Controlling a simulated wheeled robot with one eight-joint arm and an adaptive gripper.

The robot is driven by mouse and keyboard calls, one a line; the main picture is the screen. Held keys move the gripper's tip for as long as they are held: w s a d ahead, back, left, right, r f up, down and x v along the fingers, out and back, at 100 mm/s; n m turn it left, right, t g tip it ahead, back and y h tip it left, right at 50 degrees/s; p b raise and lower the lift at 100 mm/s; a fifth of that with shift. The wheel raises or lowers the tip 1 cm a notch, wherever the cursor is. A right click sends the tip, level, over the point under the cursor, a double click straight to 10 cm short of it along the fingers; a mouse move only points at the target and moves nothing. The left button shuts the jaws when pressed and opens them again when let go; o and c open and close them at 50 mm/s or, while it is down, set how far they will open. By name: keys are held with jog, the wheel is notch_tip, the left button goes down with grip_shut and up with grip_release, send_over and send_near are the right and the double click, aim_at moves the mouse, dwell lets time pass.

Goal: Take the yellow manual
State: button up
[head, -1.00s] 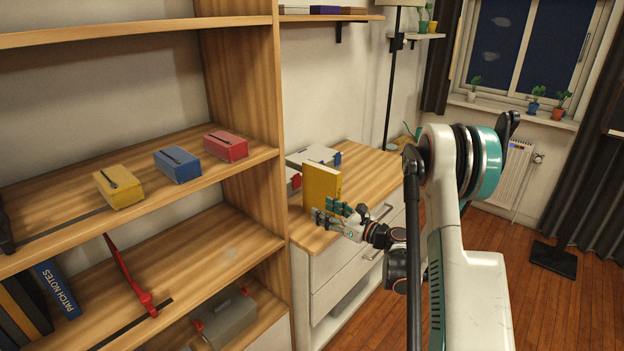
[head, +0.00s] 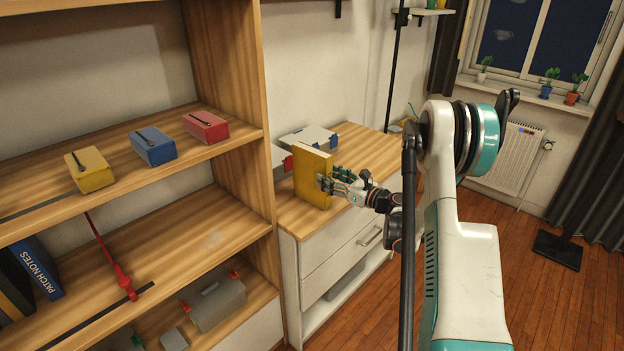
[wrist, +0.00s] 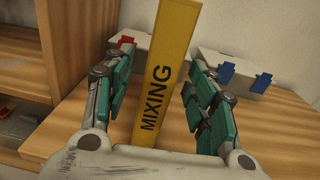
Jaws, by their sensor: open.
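The yellow manual (head: 312,180) stands upright on the wooden top of a white drawer unit (head: 350,185). In the wrist view its spine (wrist: 163,80), lettered "MIXING", faces me. My gripper (head: 328,177) is at the manual's near side, about mid-height. In the wrist view my gripper (wrist: 160,60) is open, with one teal-padded finger on each side of the spine. Gaps show between the spine and both fingers there, so neither appears to touch it. The manual's far edge is hidden from the wrist view.
Pale boxes with blue (head: 310,138) and red (head: 280,160) parts stand behind the manual. A wooden shelf unit (head: 232,100) rises to the left, holding yellow, blue and red cases (head: 206,127). The drawer top is clear to the right of the manual.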

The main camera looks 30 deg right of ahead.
aim_at(312, 176)
jog(key=b+x, duration=0.2)
jog(key=x, duration=0.3)
jog(key=shift+w, duration=0.2)
grip_shut()
